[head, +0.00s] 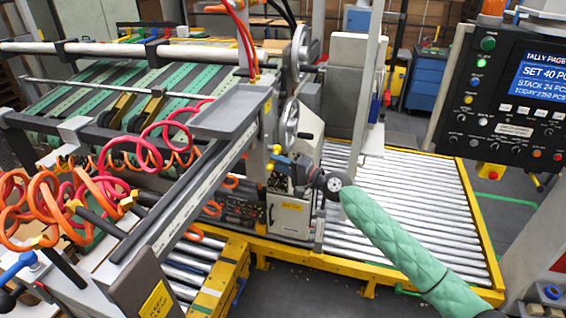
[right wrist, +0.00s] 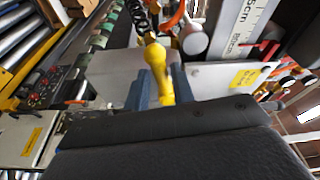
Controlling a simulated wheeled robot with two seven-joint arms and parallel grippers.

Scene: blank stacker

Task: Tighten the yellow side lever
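The yellow side lever (right wrist: 163,72) is in the middle of the right wrist view, a smooth yellow arm with a rounded end. In the head view, a small yellow part (head: 270,166) shows at the machine's side, just left of my right gripper (head: 301,171). My right arm, in a green quilted sleeve, reaches in from the lower right. In the right wrist view, the blue-grey fingers of my right gripper (right wrist: 162,88) stand close on both sides of the lever and appear shut on it. The exact contact is partly hidden. My left gripper is not in view.
Red and orange coiled hoses (head: 120,165) hang left of the machine's grey tray (head: 232,110). A roller conveyor (head: 420,200) with a yellow frame lies behind my right arm. A control panel (head: 505,95) stands at right. A ruler scale (right wrist: 246,35) is close beside the lever.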

